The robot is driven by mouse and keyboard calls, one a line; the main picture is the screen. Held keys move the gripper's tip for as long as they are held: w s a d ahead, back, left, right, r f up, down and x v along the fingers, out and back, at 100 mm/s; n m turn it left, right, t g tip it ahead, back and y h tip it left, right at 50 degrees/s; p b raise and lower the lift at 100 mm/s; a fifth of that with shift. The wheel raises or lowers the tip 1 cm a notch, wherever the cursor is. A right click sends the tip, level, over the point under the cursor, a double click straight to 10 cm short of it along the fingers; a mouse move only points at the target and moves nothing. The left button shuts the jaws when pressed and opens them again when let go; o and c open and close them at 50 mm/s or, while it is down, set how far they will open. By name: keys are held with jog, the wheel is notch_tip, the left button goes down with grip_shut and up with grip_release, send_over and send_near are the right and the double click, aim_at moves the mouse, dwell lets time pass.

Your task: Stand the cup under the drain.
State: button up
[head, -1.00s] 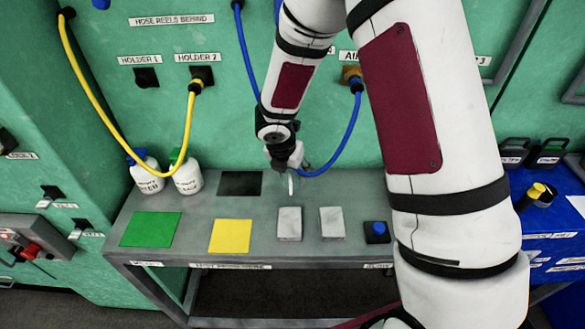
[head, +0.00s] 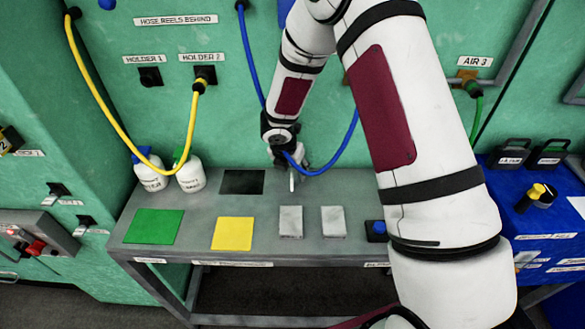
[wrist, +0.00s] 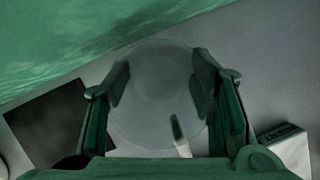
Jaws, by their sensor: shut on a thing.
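My gripper (head: 291,172) is low over the back of the grey bench, right of the black square. In the wrist view, my gripper (wrist: 161,82) has a finger on each side of a round, see-through cup (wrist: 155,105) and is shut on it. The cup's round outline faces the camera; whether its base touches the bench is unclear. In the head view the cup is mostly hidden by the gripper, and only a pale sliver shows below the fingers. I cannot pick out the drain in either view.
The grey bench (head: 190,257) carries a black square (head: 242,181), a green square (head: 153,226), a yellow square (head: 233,233) and two pale blocks (head: 291,221). White bottles (head: 152,173) stand at its back left. A blue hose (head: 346,143) loops behind my gripper.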

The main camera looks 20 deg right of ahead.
jog(key=o, duration=1)
jog(key=shift+f, duration=0.1)
jog(key=v, duration=1.2)
jog(key=s+d+r+m+h, duration=0.1)
jog(key=s+d+r+m, duration=0.2)
jog(key=s+r+m, duration=0.45)
jog(key=s+d+r+m, duration=0.3)
jog(key=s+r+m, duration=0.15)
jog(key=r, duration=0.55)
jog(key=s+a+r+m+y, duration=0.1)
jog(key=s+r+m, duration=0.1)
jog(key=s+m, duration=0.3)
jog(key=s+a+r+m+t+y, duration=0.1)
jog(key=s+r+m, duration=0.1)
jog(key=s+m, duration=0.3)
jog(key=s+a+r+m+y+p, duration=0.1)
jog(key=s+r+m, duration=0.1)
jog(key=s+m, duration=0.3)
jog(key=shift+s+r+m+t+y, duration=0.1)
jog(key=shift+s+m+t+y, duration=0.25)
jog(key=shift+s, duration=1.15)
